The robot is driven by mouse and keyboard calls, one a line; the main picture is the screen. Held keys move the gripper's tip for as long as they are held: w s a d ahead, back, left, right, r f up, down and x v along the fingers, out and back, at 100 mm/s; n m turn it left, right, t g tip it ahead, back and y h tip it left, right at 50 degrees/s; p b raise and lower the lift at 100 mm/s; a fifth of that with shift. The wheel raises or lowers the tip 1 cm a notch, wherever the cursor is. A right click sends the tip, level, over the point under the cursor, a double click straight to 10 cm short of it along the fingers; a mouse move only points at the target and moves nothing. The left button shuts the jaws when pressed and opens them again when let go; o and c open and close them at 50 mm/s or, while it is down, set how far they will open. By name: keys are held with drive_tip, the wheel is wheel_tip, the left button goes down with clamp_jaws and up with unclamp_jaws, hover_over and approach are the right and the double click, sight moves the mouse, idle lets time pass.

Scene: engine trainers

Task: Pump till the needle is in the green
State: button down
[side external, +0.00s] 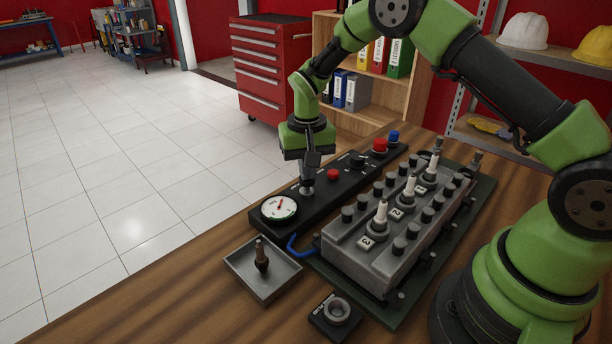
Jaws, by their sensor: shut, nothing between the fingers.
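A round white gauge (280,208) sits at the near end of a long black panel (330,198). It has a thin red needle and a coloured arc along its rim with some green; the needle is too small to read exactly against the green. My gripper (308,177) points down over the panel just beyond the gauge. It is shut and empty. Its fingertips are at the top of a small grey knob (307,190), probably the pump plunger; I cannot tell whether they touch it. The fingers partly hide the knob.
A red button (333,174) and another red knob (379,146) lie farther along the panel. A grey tray (244,273) holds a brown part.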

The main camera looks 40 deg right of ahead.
drive_tip(key=shift+f, duration=0.65)
drive_tip(key=shift+r, duration=1.9)
drive_tip(key=shift+f, duration=0.15)
drive_tip(key=shift+f, duration=1.8)
drive_tip(key=shift+r, duration=2)
